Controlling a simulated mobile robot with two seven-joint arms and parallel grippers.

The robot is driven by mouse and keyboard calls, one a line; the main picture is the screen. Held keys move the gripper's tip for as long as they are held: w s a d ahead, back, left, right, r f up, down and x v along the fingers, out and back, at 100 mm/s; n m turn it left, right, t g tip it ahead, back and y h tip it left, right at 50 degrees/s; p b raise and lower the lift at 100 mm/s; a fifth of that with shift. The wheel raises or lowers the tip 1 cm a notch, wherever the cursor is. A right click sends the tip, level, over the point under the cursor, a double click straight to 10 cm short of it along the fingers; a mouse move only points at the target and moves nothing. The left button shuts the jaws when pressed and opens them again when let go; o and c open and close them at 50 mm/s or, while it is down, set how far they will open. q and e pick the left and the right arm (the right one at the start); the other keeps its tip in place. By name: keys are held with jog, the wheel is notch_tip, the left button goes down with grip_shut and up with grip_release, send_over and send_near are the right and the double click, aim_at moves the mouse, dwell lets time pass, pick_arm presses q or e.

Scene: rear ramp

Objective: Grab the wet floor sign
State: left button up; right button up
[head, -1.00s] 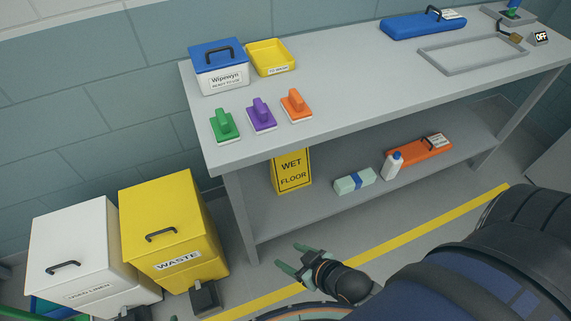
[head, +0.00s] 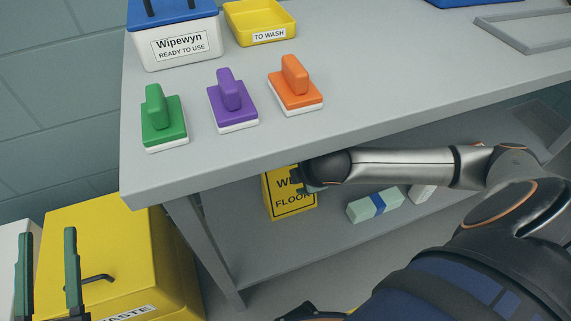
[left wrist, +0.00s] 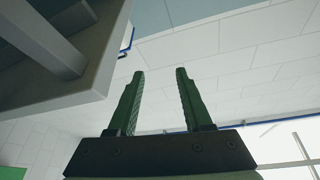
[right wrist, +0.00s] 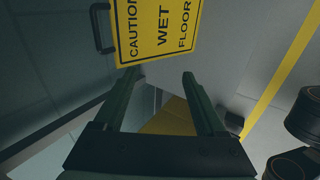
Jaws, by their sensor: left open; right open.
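The yellow wet floor sign (head: 279,205) stands on the lower shelf under the table, partly covered by my right gripper. In the right wrist view the sign (right wrist: 160,32) shows its black lettering, with a black handle (right wrist: 101,28) on its left side. My right gripper (head: 301,181) is at the sign's upper right in the head view. In the right wrist view its fingers (right wrist: 159,78) are open with nothing between them, and the sign lies just beyond the tips. My left gripper (head: 47,236) is open and empty, pointing up in front of the yellow waste bin.
The table (head: 225,150) overhangs the shelf, close above my right wrist. Green, purple and orange scrubbers (head: 296,86) stand on top, behind them a Wipewyn tub (head: 178,45) and a yellow tray (head: 262,38). A pale green pack (head: 360,210) lies right of the sign. The waste bin (head: 100,245) is at lower left.

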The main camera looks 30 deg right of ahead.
jog(key=w+d+f+b, duration=0.1)
jog(key=w+b, duration=0.1)
jog(key=w, duration=0.2)
jog(key=w+d+f+b, duration=0.1)
jog(key=w+d, duration=0.1)
jog(key=w, duration=0.3)
jog(key=w+d+f+b, duration=0.1)
jog(key=w+b, duration=0.1)
jog(key=w, duration=0.3)
jog(key=shift+w+d+f+b, duration=0.25)
jog(key=shift+d+f+b, duration=0.1)
jog(key=shift+d+f, duration=0.05)
jog(key=shift+w+f, duration=0.25)
pick_arm(q)
jog(key=s+d+r+m+t+h, duration=0.1)
jog(key=s+r+m+h, duration=0.3)
jog(key=h, duration=0.3)
jog(key=shift+s+d+r+m, duration=0.3)
jog(key=shift+s+m, duration=0.1)
jog(key=shift+s, duration=0.15)
jog(key=shift+f, duration=0.1)
pick_arm(e)
grip_shut()
jog(key=shift+r, duration=0.1)
